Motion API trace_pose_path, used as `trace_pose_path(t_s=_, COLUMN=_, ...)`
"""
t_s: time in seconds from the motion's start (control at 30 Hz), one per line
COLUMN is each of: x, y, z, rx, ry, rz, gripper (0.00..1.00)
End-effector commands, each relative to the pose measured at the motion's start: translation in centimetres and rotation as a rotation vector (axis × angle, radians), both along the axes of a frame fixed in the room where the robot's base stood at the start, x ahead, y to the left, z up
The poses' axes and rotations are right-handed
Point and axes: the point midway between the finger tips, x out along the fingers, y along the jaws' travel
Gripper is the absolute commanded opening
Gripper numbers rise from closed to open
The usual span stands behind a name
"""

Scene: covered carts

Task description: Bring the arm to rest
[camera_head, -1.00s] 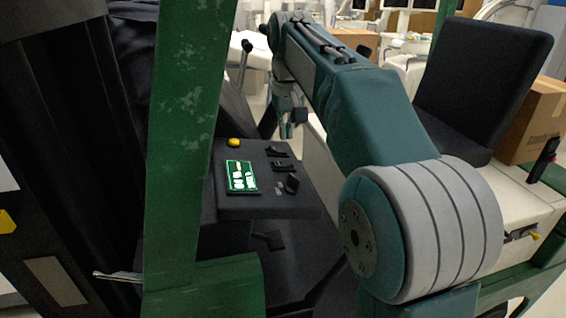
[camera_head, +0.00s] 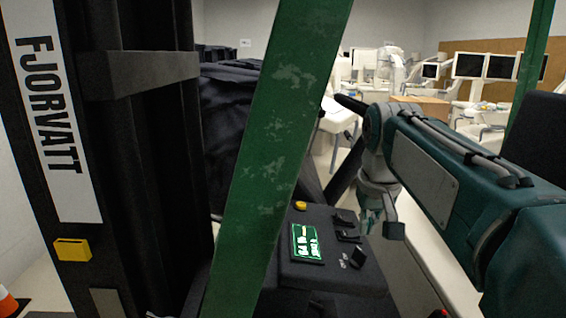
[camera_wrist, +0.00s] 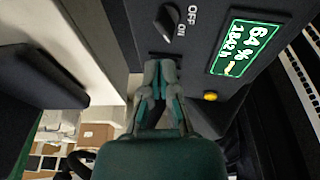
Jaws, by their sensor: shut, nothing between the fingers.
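My gripper (camera_wrist: 160,72) shows in the wrist view with its fingers together and nothing between them. Its tips lie in front of a dark control panel (camera_wrist: 190,40), close to the OFF/ON switch (camera_wrist: 167,20); I cannot tell whether they touch it. In the head view my gripper (camera_head: 368,222) hangs at the end of my teal arm, pointing down beside the right edge of the black panel (camera_head: 330,278). The panel carries a green-lit display (camera_head: 307,243), a yellow button (camera_head: 300,206) and several black switches.
A green scratched post (camera_head: 277,130) stands in front of the panel. A black column marked FJORVATT (camera_head: 50,115) and dark draped cloth (camera_head: 228,130) are at left. A cardboard box (camera_head: 420,107), white equipment and screens (camera_head: 485,66) stand behind. A dark seat-like pad (camera_wrist: 35,75) is left in the wrist view.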

Motion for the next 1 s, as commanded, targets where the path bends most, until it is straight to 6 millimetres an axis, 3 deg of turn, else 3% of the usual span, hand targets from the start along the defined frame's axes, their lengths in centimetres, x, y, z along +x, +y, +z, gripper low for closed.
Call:
trace_pose_path(t_s=0.47, x=-9.6, y=0.0, z=-4.8, rx=0.0, ry=-0.112, rz=0.0, gripper=0.0)
trace_pose_path(t_s=0.8, x=-15.9, y=0.0, z=-10.3, rx=0.0, ry=-0.192, rz=0.0, gripper=0.0)
trace_pose_path(t_s=1.0, x=-18.5, y=0.0, z=-13.3, rx=0.0, ry=-0.226, rz=0.0, gripper=0.0)
